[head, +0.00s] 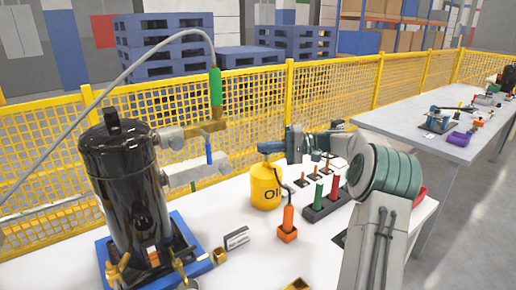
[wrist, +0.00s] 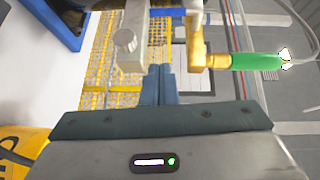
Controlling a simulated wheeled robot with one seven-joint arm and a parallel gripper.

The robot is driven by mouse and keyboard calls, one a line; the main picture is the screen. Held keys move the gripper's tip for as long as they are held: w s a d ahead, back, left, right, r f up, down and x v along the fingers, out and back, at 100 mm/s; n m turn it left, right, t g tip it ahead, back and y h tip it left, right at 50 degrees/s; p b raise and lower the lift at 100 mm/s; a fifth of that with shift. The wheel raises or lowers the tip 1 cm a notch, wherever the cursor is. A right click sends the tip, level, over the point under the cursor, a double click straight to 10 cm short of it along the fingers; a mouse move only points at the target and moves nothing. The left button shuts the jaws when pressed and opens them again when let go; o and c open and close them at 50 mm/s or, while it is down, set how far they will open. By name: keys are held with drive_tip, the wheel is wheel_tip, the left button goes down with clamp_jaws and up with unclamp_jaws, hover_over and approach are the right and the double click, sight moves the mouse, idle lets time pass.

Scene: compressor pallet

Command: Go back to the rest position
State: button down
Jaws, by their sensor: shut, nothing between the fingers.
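My gripper (head: 262,148) is at the end of my arm, which reaches in from the right in the head view. Its fingers point left toward the black compressor (head: 122,185), above or beside the yellow canister (head: 266,187). In the wrist view my gripper (wrist: 159,71) has its two fingers together with nothing between them. They look close to a grey fitting (wrist: 126,41) and a brass elbow (wrist: 195,45) in the picture; the true gap is hard to tell. A green hose connector (head: 215,86) stands on the brass fitting beside the compressor.
The compressor stands on a blue pallet (head: 107,262) on the white table (head: 318,262). An orange tool (head: 288,222) and a dark holder (head: 326,205) with green and red handles stand nearby. A yellow mesh fence (head: 255,100) runs behind. A grey hose (head: 130,72) arcs over the compressor.

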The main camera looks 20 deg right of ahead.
idle(0.4)
drive_tip(key=s+a+f+g+h+p, duration=0.2)
drive_tip(key=s+a+g+h+p, duration=0.15)
drive_tip(key=s+a+h, duration=0.75)
drive_tip(key=s+f+n+t+h+p, duration=0.1)
drive_tip(key=s+h+p, duration=0.3)
drive_tip(key=s, duration=1.9)
drive_tip(key=shift+s+d+f+n+t+h, duration=0.25)
drive_tip(key=shift+f+n+t+h, duration=0.2)
drive_tip(key=shift+n+h, duration=0.3)
